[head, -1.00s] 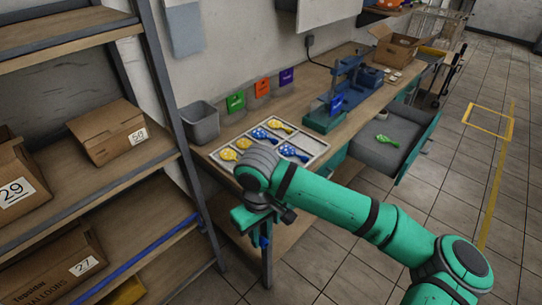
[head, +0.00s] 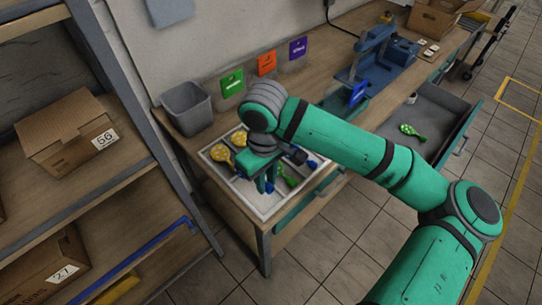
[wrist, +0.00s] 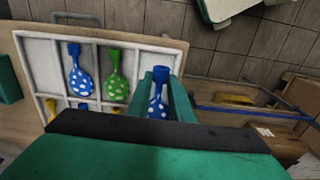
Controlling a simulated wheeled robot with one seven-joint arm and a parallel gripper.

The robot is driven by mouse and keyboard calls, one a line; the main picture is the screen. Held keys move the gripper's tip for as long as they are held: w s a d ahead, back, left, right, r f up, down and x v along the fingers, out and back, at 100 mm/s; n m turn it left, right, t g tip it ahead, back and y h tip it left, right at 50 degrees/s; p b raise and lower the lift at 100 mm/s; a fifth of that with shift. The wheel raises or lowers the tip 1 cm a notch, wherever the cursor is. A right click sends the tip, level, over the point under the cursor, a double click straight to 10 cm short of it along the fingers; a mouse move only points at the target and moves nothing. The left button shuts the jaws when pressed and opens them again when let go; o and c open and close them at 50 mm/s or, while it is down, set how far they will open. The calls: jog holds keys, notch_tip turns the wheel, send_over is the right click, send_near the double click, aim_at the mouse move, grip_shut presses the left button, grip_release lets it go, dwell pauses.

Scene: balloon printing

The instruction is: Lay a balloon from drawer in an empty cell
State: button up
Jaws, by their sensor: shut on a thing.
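A white divided tray (head: 263,214) lies on the workbench and shows in the wrist view (wrist: 150,56). My gripper (head: 265,186) is over its front left part in the head view. In the wrist view my gripper (wrist: 160,98) is shut on a blue white-spotted balloon (wrist: 158,108), over the rightmost cell of the upper row. Beside it, a green balloon (wrist: 115,80) and another blue balloon (wrist: 81,80) lie in separate cells; the cell left of them looks bare. Yellow balloons (head: 221,153) lie in the back row. A green balloon (head: 411,131) lies in the open drawer (head: 432,104). My arm hides part of the tray.
A grey bin (head: 188,108) stands left of the tray against the wall. A blue-topped press (head: 372,55) stands farther right on the bench. A shelf with cardboard boxes (head: 70,140) is close on the left. The open drawer juts over the floor.

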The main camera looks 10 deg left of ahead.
jog(key=f, duration=0.6)
jog(key=shift+w+d, duration=0.1)
jog(key=shift+w, duration=0.3)
jog(key=shift+f, duration=1.7)
jog(key=o, duration=0.9)
jog(key=shift+c, duration=0.2)
jog(key=shift+r, duration=0.1)
